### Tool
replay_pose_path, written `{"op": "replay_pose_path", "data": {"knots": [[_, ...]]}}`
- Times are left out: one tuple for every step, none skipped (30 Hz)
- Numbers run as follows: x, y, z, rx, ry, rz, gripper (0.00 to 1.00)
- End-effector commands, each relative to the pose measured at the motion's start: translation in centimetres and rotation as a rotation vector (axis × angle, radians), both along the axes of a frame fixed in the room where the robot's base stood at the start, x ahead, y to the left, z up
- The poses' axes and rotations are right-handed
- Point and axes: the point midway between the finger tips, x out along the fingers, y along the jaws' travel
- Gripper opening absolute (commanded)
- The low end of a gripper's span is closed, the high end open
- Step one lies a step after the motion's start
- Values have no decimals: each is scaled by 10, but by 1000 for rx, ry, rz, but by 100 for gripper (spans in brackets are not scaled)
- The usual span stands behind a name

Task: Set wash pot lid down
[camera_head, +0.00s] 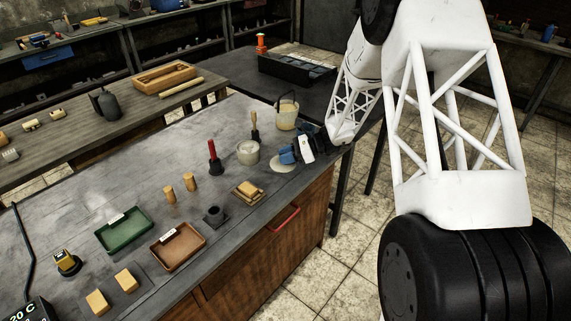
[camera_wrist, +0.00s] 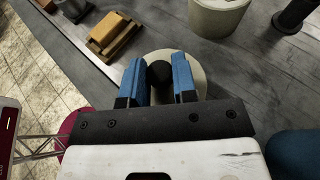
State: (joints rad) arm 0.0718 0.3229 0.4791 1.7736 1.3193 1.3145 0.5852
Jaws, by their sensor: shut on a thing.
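The pale, round wash pot lid (camera_head: 281,165) is at the bench top near its right front edge. In the wrist view the lid (camera_wrist: 157,54) lies flat under my gripper, with a black knob (camera_wrist: 159,74) in its middle. My gripper (camera_wrist: 159,78) has its blue fingers shut on the knob, one on each side. It also shows in the head view (camera_head: 292,154). I cannot tell whether the lid touches the bench or hangs just above it. The pale wash pot (camera_head: 248,153) stands just left of the lid; it also shows in the wrist view (camera_wrist: 217,16).
A bucket with a raised handle (camera_head: 287,115) stands behind the gripper. A red-handled tool (camera_head: 213,157), a green tray (camera_head: 124,230) and a brown tray (camera_head: 177,246) are farther left.

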Motion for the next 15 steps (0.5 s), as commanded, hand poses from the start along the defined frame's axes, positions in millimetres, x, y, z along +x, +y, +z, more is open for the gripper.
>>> {"op": "replay_pose_path", "data": {"knots": [[0,0,0,0,0,0,2],[0,0,0,0,0,0,2],[0,0,0,0,0,0,2],[0,0,0,0,0,0,2],[0,0,0,0,0,0,2],[0,0,0,0,0,0,2],[0,0,0,0,0,0,2],[0,0,-1,0,1,0,2],[0,0,-2,0,1,0,2],[0,0,-3,0,1,0,2],[0,0,-5,0,2,-1,2],[0,0,-8,0,2,0,2],[0,0,-11,0,3,0,2],[0,0,-14,0,3,0,2],[0,0,-18,0,3,0,2]]}}
